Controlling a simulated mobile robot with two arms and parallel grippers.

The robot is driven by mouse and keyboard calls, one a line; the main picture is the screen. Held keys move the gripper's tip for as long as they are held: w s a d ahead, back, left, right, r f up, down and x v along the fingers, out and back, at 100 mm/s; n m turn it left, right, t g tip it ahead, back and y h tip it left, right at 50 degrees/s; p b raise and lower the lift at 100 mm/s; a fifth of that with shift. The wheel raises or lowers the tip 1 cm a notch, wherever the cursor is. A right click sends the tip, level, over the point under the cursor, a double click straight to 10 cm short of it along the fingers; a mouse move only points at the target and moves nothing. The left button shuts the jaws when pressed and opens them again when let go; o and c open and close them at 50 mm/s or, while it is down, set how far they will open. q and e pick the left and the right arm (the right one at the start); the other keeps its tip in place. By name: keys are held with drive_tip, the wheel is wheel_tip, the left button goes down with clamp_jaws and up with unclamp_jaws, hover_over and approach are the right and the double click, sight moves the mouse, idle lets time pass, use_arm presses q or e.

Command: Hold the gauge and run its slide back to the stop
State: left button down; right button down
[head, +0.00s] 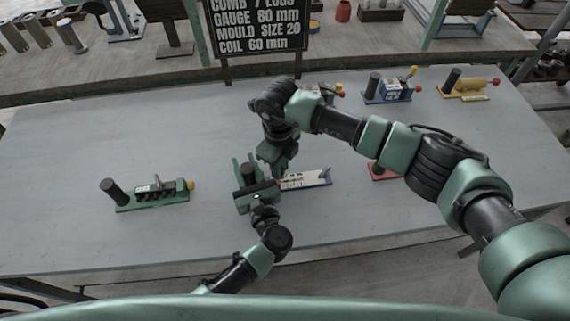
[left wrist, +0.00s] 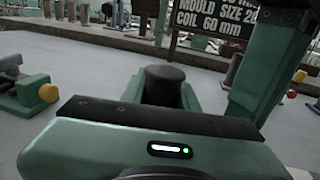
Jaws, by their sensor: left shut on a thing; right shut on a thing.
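The gauge (head: 308,180) is a flat, pale board with a blue edge and dark markings, lying on the table at the middle. A small grey upright piece stands near its right end. My left gripper (head: 248,176) is shut around a dark round post at the gauge's left end; the post (left wrist: 165,84) also shows in the left wrist view. My right gripper (head: 279,174) reaches down from above, shut close beside the post at the gauge's left part. What its fingertips hold, likely the slide, is hidden by the gripper.
A green tool (head: 155,194) with a dark post and yellow knob lies at left. A blue tool (head: 388,91) and a yellow tool (head: 468,89) lie at the back right. A red base (head: 381,171) is partly behind my right arm. A sign (head: 257,27) reads "GAUGE 80 mm".

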drive_tip(key=c, duration=1.3)
unclamp_jaws()
drive_tip(key=shift+a, duration=0.15)
drive_tip(key=shift+o, duration=0.2)
